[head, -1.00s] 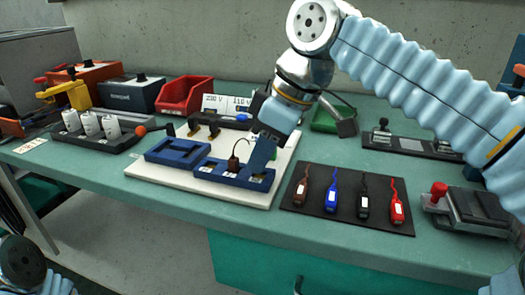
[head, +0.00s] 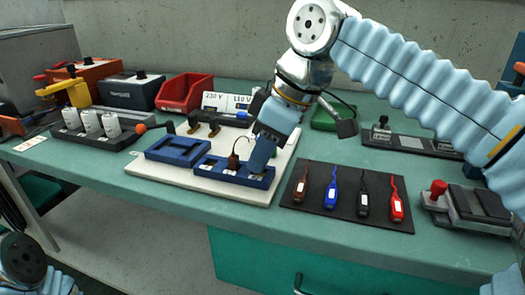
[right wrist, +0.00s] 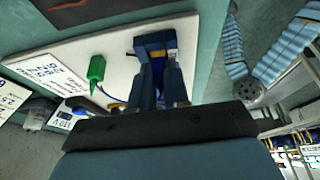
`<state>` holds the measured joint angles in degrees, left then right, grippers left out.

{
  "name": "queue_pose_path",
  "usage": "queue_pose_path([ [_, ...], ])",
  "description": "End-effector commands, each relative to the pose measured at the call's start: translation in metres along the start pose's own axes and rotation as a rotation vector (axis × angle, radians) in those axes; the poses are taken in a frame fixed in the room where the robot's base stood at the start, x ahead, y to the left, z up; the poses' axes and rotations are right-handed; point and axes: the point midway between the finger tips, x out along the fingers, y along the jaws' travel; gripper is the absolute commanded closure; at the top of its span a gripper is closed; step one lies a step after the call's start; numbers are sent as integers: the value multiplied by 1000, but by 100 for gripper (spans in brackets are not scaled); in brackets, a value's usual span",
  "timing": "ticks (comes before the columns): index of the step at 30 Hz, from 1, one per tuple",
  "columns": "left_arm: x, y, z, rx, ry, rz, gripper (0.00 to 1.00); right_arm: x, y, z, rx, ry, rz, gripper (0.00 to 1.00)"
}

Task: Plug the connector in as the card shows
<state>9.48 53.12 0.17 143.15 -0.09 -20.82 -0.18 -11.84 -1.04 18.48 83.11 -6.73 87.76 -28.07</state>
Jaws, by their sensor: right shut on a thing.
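My right gripper (head: 261,160) points down at the right part of the front blue socket block (head: 207,170) on the white board (head: 147,172). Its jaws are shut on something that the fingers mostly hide. In the right wrist view the fingers (right wrist: 162,88) reach toward a blue frame (right wrist: 155,40). I cannot tell whether the held thing is seated. A brown connector (head: 233,163) with a thin lead stands in that block, just left of the fingers. Two voltage cards (head: 226,101) stand behind the board; the smaller 110 V card shows in the right wrist view (right wrist: 62,121). My left gripper is out of view.
A black mat (head: 318,178) right of the board holds brown, blue, black and red connectors. A second blue block (head: 178,150) lies on the board. A red bin (head: 183,94) stands behind it, and a clamp fixture (head: 467,207) sits far right. The table's front strip is clear.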

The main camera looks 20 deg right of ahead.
Motion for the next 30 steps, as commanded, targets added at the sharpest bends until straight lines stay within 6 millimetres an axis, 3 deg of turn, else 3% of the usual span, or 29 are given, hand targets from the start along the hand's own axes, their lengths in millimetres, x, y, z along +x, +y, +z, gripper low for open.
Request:
queue_pose_path([
  [30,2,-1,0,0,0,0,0,8,0,4,0,-4,-3,100],
])
